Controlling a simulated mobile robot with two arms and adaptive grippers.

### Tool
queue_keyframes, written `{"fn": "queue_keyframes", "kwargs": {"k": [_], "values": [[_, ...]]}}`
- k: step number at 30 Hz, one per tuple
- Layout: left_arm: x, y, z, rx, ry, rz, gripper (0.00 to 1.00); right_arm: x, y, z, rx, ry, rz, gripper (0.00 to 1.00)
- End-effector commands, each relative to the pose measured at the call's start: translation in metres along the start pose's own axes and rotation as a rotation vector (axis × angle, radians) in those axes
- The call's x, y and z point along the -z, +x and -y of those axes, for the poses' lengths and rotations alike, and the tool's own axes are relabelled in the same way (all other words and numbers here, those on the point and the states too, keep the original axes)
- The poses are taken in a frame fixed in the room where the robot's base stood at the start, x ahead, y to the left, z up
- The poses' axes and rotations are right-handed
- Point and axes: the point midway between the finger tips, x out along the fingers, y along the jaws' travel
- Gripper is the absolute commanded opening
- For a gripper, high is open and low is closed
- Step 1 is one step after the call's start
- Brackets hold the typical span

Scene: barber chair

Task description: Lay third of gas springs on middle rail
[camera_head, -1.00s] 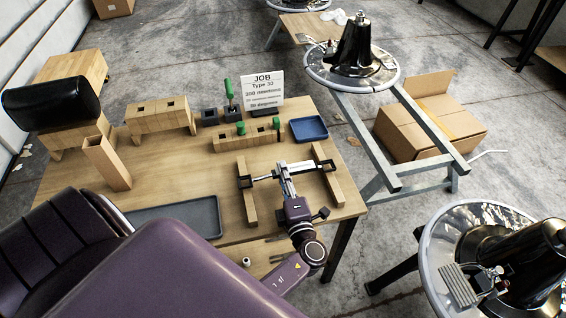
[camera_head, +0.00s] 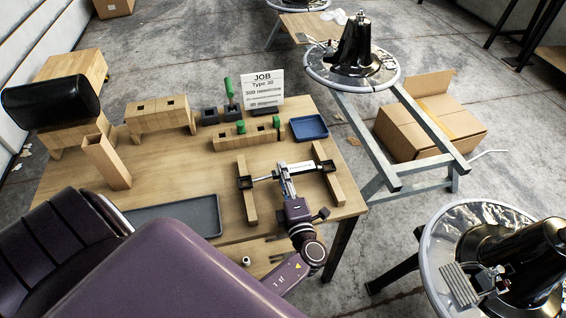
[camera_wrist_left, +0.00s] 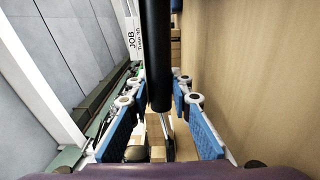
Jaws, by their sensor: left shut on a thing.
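My left gripper (camera_head: 284,172) is over the right part of the wooden table and is shut on a gas spring (camera_head: 306,166). The spring lies crosswise between two wooden rails, the left rail (camera_head: 250,206) and the right rail (camera_head: 335,186). Its ends are at the dark blocks on these rails; whether they touch cannot be told. In the left wrist view the spring (camera_wrist_left: 156,55) has a black body and a thin silver rod, and runs between the blue finger pads (camera_wrist_left: 163,130). I cannot make out which rail is the middle one. My right gripper is not in view.
A JOB sign (camera_head: 263,88) stands at the table's back. A wooden block (camera_head: 228,142) with green-topped parts and a blue tray (camera_head: 309,128) are behind the rails. A grey tray (camera_head: 180,216) lies to the left. A round chair base (camera_head: 352,65) stands beyond the table.

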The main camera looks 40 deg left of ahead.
Motion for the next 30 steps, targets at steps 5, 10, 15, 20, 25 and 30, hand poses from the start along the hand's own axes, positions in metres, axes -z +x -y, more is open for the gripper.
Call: {"fn": "queue_keyframes", "kwargs": {"k": [5, 10, 15, 20, 25, 30], "values": [[0.001, -0.001, 0.007, 0.005, 0.001, 0.001, 0.0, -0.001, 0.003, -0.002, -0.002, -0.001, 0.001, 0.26], [0.001, -0.002, 0.012, 0.011, 0.001, 0.002, 0.0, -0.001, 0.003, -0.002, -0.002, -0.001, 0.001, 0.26], [0.002, -0.002, 0.014, 0.014, 0.001, 0.002, 0.0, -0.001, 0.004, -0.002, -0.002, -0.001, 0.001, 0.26], [0.002, -0.003, 0.014, 0.015, 0.001, 0.003, 0.36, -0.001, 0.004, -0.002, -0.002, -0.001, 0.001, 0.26], [0.002, -0.003, 0.015, 0.016, 0.0, 0.003, 0.4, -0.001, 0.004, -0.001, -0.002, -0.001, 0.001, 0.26], [0.002, -0.005, 0.016, 0.019, 0.001, 0.004, 0.4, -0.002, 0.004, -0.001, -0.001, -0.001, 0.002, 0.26]]}}
